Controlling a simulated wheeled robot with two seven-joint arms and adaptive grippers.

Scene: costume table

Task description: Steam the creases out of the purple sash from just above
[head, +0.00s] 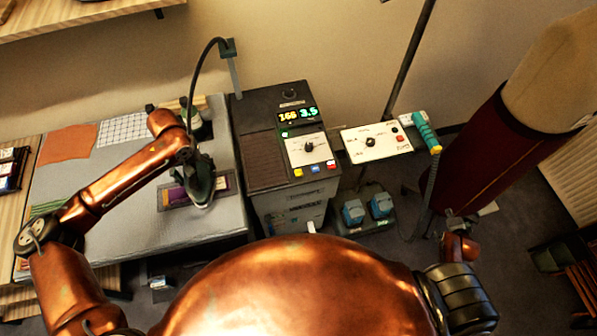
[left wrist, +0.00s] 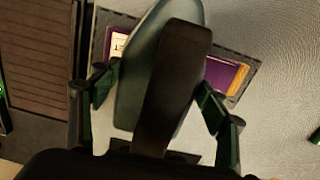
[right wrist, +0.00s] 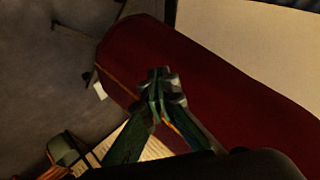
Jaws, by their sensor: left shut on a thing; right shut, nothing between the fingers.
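The purple sash (head: 172,197) lies on a dark grey mat (head: 166,207) on the silver pressing table (head: 110,225). My left gripper (head: 193,158) is shut on the handle of a dark green iron (head: 202,185), whose soleplate is over the sash and hides its middle. I cannot tell whether the iron touches the sash. In the left wrist view the sash (left wrist: 222,76) shows on both sides of the iron (left wrist: 138,80), with gold trim and a pale label. My right gripper (right wrist: 162,95) is shut and empty in front of a dark red garment form (right wrist: 160,60).
The steam station (head: 285,150) with lit displays stands right of the table. A white control panel (head: 376,142) and a teal-handled tool (head: 427,132) are beside it. An orange cloth (head: 67,144) and a checked cloth (head: 123,129) lie at the table's back left.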

